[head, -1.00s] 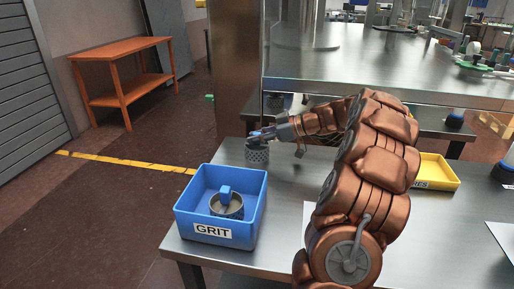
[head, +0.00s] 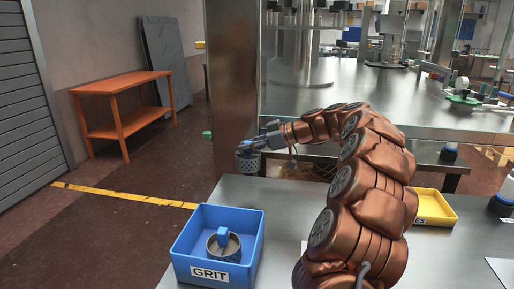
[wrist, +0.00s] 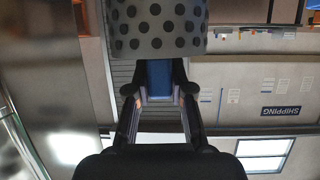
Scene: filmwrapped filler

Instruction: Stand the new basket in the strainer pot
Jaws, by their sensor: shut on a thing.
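The basket (head: 247,162) is a grey metal cup with round holes. It hangs upright below my gripper (head: 264,141), beyond the far left part of the bench top. In the wrist view the basket's perforated wall (wrist: 157,28) fills the top middle. My gripper (wrist: 159,93) is shut on the blue tab (wrist: 159,77) of this basket. A second round grey basket (head: 223,246) with a blue handle sits in the blue GRIT bin (head: 244,217). I cannot make out a strainer pot for certain in either view.
The steel bench (head: 290,196) is clear between the bin and my arm. A yellow tray (head: 433,207) lies right of my arm. A tall steel post (head: 233,85) stands behind the basket. An orange table (head: 122,105) is at the back left.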

